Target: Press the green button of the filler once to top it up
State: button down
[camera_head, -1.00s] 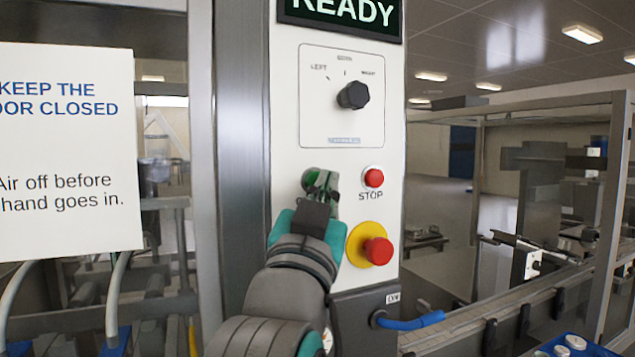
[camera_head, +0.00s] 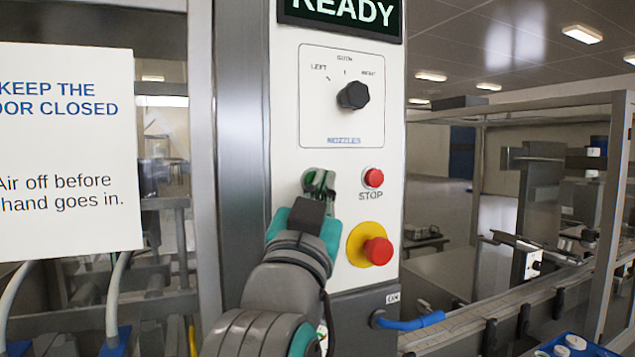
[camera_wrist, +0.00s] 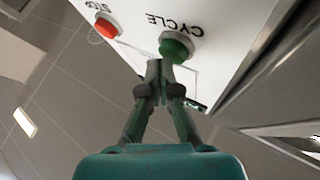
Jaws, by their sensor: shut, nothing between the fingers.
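The green button (camera_head: 310,178) sits on the white control panel (camera_head: 340,240), left of the red STOP button (camera_head: 373,177). My gripper (camera_head: 322,182) is shut and empty in front of it and hides part of it in the head view. In the wrist view the green button (camera_wrist: 176,46), under the word CYCLE, shows just beyond the tips of my shut gripper (camera_wrist: 158,64). The fingertips are very close to the button; I cannot tell whether they touch it. The panel's display (camera_head: 345,14) reads READY.
A large red button on a yellow ring (camera_head: 371,246) is right of and below my gripper. A black NOZZLES knob (camera_head: 353,95) is above. A warning sign (camera_head: 65,150) hangs at left. A conveyor (camera_head: 480,325) runs at right, near a blue hose (camera_head: 410,320).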

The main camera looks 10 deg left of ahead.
jog(key=shift+w+a, duration=0.25)
jog(key=shift+w, duration=0.1)
dwell(0.7)
jog(key=shift+s+d, duration=0.5)
jog(key=shift+s, duration=0.25)
jog(key=shift+s, duration=0.1)
jog(key=shift+s+d, duration=0.7)
jog(key=shift+s, duration=0.3)
jog(key=shift+s+d, duration=0.7)
jog(key=shift+s, duration=0.3)
